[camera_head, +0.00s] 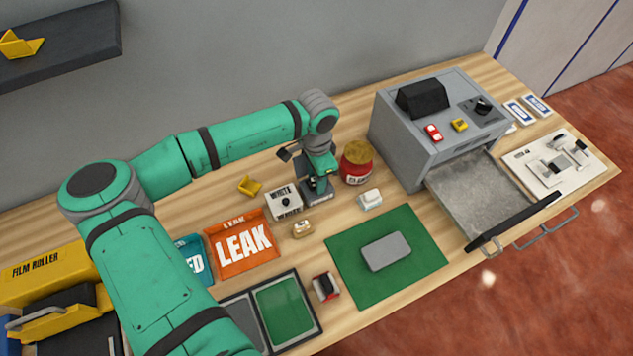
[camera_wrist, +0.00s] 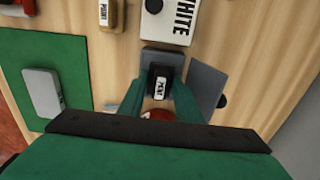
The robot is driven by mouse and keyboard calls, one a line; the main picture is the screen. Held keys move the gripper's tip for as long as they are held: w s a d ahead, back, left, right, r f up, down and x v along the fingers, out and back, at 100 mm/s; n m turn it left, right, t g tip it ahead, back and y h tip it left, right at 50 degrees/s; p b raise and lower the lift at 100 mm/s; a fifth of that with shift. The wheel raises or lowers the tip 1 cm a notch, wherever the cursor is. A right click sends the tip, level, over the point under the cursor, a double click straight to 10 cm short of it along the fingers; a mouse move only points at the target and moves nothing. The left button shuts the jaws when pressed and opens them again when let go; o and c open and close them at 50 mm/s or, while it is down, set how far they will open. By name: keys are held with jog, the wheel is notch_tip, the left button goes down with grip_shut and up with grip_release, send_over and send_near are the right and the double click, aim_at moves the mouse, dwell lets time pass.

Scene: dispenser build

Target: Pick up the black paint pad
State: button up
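The black paint pad (camera_wrist: 160,88), a small black block with a white "PAINT" label, is at the middle of the wrist view. It stands at a dark grey base (camera_wrist: 163,60). My gripper (camera_wrist: 160,80) has its two green fingers on either side of the pad. Whether they press on it or only surround it is not clear. In the head view my gripper (camera_head: 317,190) points down over the grey base at the back of the table, and the pad is mostly hidden there.
A green mat (camera_head: 345,275) lies in front. A grey machine (camera_head: 400,150) with an open drawer stands right.

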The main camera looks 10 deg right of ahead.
jog(key=shift+c, duration=0.7)
jog(key=shift+r, duration=0.2)
jog(key=shift+r, duration=0.3)
notch_tip(320, 180, up, 2)
jog(key=shift+r, duration=0.1)
jog(key=s+a+r, duration=0.2)
jog(key=s+r, duration=0.8)
jog(key=s, duration=0.4)
jog(key=o, duration=0.3)
jog(key=shift+d, duration=0.1)
jog(key=shift+w, duration=0.1)
jog(key=shift+c, duration=0.6)
